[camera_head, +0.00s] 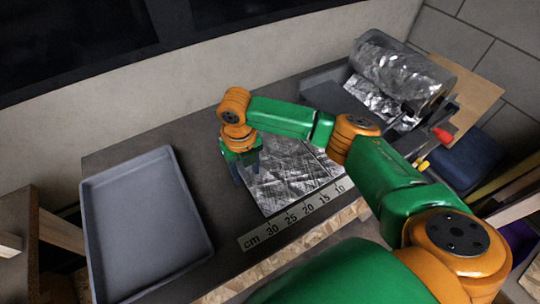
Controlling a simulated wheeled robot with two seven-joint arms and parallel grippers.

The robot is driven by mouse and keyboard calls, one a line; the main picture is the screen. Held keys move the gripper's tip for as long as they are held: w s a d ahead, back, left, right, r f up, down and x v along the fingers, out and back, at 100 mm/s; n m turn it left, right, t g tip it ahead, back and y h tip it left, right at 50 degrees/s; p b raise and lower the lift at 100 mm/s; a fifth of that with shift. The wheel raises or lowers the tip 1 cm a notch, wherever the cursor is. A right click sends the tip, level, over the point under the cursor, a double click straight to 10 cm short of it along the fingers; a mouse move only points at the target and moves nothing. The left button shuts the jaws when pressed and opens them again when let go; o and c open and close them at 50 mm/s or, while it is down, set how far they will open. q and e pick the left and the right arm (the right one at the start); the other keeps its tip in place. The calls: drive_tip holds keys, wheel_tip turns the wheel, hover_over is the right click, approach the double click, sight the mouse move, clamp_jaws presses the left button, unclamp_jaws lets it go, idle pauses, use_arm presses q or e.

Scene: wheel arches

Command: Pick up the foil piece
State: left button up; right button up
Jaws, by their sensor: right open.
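The foil piece (285,182) is a shiny, creased silver sheet lying flat on the dark bench, behind the cm ruler strip. My right arm reaches across from the right and covers part of its far edge. My right gripper (246,178) points down at the foil's left edge, with its dark fingers apart. I cannot tell whether the fingertips touch the foil. Nothing shows held between them. My left gripper is not in view.
A grey shallow tray (205,222) stands empty on the left of the bench. A ruler strip (297,212) runs along the front edge. A large foil roll (400,70) sits in a dispenser at the back right, near a brown board (474,88). A wall closes the back.

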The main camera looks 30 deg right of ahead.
drive_tip(key=shift+w+f, duration=0.25)
drive_tip(key=shift+f, duration=0.05)
drive_tip(key=shift+s+r, duration=0.1)
drive_tip(key=shift+s, duration=0.1)
clamp_jaws()
drive_tip(key=shift+w+r+b, duration=0.15)
drive_tip(key=shift+r+b, duration=0.15)
drive_tip(key=shift+r, duration=0.2)
drive_tip(key=s+d+r, duration=0.4)
drive_tip(key=s+r, duration=0.8)
drive_tip(key=s, duration=0.1)
drive_tip(key=shift+s, duration=0.3)
